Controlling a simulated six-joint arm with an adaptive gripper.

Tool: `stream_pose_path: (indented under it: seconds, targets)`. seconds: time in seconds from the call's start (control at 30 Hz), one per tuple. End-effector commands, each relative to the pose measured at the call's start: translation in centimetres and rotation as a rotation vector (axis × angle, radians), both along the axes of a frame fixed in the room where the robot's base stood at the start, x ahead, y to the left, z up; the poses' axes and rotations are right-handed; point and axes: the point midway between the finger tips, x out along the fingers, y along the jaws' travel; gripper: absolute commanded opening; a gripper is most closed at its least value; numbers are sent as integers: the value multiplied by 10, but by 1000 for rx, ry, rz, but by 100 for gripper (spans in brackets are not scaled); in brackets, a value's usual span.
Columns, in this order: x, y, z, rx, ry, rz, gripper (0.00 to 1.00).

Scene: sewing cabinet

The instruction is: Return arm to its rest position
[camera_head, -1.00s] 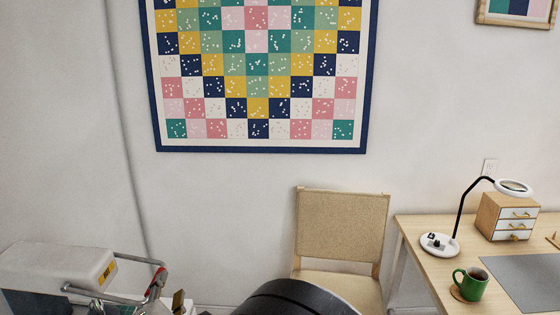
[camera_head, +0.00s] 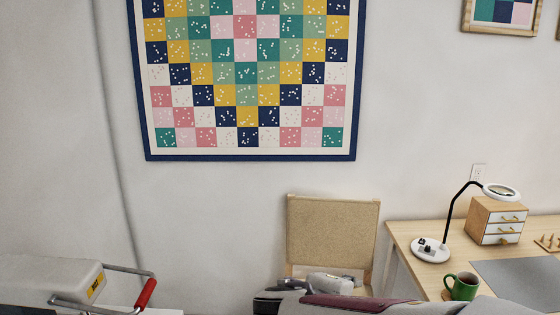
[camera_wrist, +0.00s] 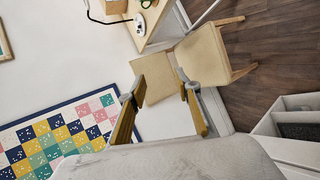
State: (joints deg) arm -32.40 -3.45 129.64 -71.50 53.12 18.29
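My gripper (camera_wrist: 162,92) shows in the wrist view with its two gold-coloured fingers spread apart. Nothing is held between them; through the gap I see the woven chair and the wall. In the head view, grey and dark red parts of my arm cross the bottom edge in front of the chair (camera_head: 332,230). The fingers cannot be made out clearly there. The chair also shows in the wrist view (camera_wrist: 202,52), beyond the fingertips.
A wooden desk (camera_head: 408,240) stands at right with a magnifier lamp (camera_head: 500,191), small drawer cabinet (camera_head: 496,220), green mug (camera_head: 461,286) and grey mat. A white box-like object (camera_head: 50,278) with a red-handled rail is at lower left. A quilt (camera_head: 245,70) hangs on the wall.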

Motion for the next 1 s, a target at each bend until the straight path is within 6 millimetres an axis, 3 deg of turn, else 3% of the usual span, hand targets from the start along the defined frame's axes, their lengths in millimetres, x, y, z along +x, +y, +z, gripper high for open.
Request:
stream_pose_path:
  seconds: [0.03,0.2,0.43,0.7,1.0]
  targets:
    - [-10,-14,1,38,6,-47,33]
    - [-47,-48,-4,166,42,-186,33]
    - [-98,-75,-13,354,75,-352,33]
    - [-152,-82,-22,596,87,-513,33]
    - [-197,-67,-25,880,67,-645,33]
